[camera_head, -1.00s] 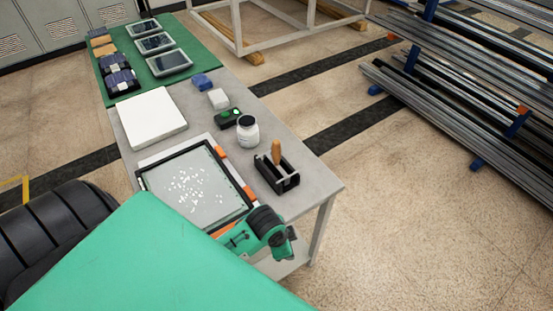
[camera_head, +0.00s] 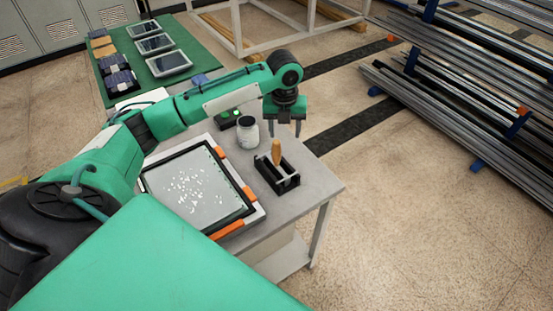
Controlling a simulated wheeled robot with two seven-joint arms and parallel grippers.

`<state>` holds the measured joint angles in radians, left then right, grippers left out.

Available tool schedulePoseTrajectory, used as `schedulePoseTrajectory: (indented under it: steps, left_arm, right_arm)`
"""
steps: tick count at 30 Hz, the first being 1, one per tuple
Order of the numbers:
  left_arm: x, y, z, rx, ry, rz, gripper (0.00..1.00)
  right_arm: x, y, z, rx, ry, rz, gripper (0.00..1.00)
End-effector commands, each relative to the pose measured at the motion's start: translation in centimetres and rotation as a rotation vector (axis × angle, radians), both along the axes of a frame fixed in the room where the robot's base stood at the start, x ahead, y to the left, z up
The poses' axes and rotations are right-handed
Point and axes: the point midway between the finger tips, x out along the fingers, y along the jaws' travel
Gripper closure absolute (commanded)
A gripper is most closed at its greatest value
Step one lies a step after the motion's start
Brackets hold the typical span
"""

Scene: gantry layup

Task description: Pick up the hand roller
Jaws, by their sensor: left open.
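The hand roller (camera_head: 276,153) stands in a black holder (camera_head: 283,181) near the right end of the grey table. Its wooden handle points up; its lower part is hidden in the holder. My left gripper (camera_head: 286,134) is open and points down, above and beyond the roller handle, near the table's far right edge. Its fingers are apart and empty, and do not touch the roller. My right gripper is not in view.
A black-framed panel with white flecks (camera_head: 195,188) lies left of the holder, with orange clamps (camera_head: 229,229). A white jar (camera_head: 248,133) and a small green-buttoned box (camera_head: 226,121) stand behind. Tablets (camera_head: 168,64) lie on a green mat (camera_head: 199,58). Metal bars (camera_head: 450,125) are racked at right.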

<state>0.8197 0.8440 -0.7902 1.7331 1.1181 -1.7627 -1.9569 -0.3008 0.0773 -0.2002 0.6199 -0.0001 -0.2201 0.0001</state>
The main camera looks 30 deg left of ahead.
Motion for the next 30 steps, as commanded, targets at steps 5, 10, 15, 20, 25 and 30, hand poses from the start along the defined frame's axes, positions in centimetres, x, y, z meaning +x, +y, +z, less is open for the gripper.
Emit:
schedulePoseTrajectory:
  steps: [5,10,15,20,25,30]
  left_arm:
    - [0.5,2.7,3.3,0.018,0.021,-0.113,0.46]
    - [0.5,3.3,3.1,0.019,0.032,-0.148,0.46]
    - [0.5,3.2,-0.1,0.018,0.033,-0.147,0.46]
    - [0.5,3.2,-3.0,0.019,0.032,-0.147,0.46]
    - [0.5,3.2,-4.4,0.018,0.028,-0.147,0.46]
    - [0.3,3.1,-5.9,0.019,0.031,-0.147,0.46]
  right_arm:
    - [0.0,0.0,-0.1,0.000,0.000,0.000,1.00]
    - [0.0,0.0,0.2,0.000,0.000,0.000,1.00]
    - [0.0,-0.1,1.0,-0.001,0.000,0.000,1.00]
    - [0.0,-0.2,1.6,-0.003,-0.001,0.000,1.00]
    - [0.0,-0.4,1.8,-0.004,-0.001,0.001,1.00]
    - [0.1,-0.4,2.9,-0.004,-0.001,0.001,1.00]
